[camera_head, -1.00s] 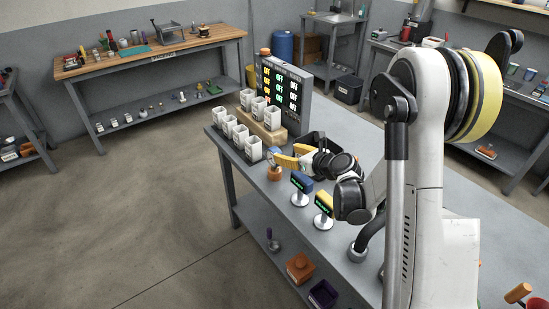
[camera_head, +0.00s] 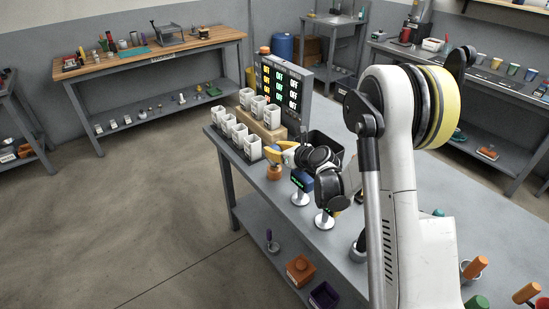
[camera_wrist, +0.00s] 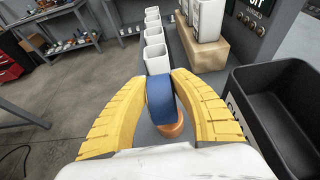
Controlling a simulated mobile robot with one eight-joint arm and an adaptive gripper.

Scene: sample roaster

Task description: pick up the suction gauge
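In the wrist view, a rounded blue piece (camera_wrist: 160,98) sits between my yellow fingertips, with a round copper-orange foot (camera_wrist: 173,130) below it; I take this for the suction gauge. In the head view, the orange lower part (camera_head: 274,173) stands near the table's left edge, just below my yellow fingers.
A display on a silver stand (camera_head: 300,198) and another stand (camera_head: 324,221) are close to my wrist. White cups (camera_head: 240,136) and a wooden block (camera_head: 262,132) stand behind. A black bin (camera_wrist: 275,110) is at the right in the wrist view. A lit board (camera_head: 283,85) stands farther back.

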